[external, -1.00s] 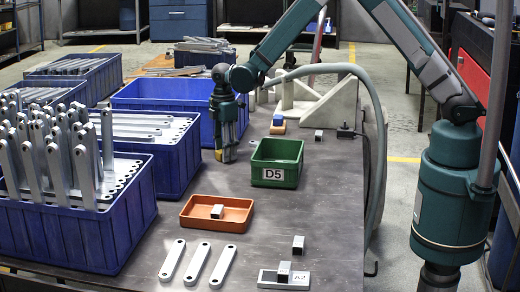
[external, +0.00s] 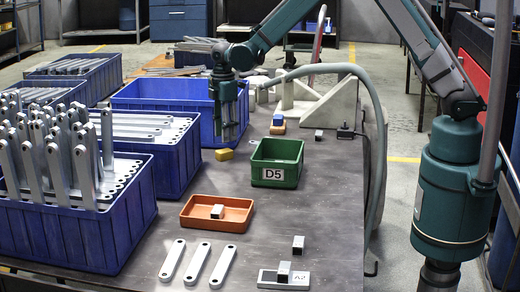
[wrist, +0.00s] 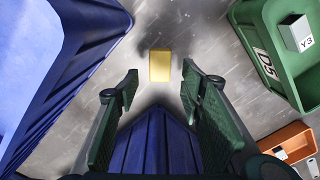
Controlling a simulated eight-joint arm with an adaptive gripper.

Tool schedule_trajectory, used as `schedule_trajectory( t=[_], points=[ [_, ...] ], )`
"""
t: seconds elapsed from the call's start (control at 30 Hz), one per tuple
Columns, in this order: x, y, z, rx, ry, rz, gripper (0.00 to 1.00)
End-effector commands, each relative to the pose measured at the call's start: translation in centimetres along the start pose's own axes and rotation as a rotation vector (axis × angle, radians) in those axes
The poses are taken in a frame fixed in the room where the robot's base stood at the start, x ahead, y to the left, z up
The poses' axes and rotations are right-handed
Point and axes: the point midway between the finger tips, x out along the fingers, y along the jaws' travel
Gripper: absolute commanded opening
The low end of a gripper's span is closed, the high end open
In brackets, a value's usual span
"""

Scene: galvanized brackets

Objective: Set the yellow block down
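The yellow block (external: 224,154) lies on the grey table between the blue crates and the green D5 bin. In the wrist view the yellow block (wrist: 160,65) sits alone on the table, ahead of the fingertips and apart from them. My gripper (external: 230,138) hangs above and near the block, fingers pointing down. In the wrist view my gripper (wrist: 160,80) has its two fingers spread wide with nothing between them.
The green bin (external: 277,162) marked D5 stands to the right and holds a block marked Y3 (wrist: 297,33). A blue crate (external: 186,164) is close on the left. An orange tray (external: 216,212) with a small block is in front. A blue block (external: 278,121) is further back.

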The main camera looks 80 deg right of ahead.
Motion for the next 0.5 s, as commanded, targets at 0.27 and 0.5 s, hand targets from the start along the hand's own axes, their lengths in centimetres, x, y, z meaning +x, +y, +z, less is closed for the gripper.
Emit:
schedule_trajectory(
  t=[0.27,0.5],
  points=[
    [-3.7,0.0,0.0,0.000,0.000,0.000,0.39],
    [-4.5,0.0,0.0,0.000,0.000,0.000,0.39]
  ],
)
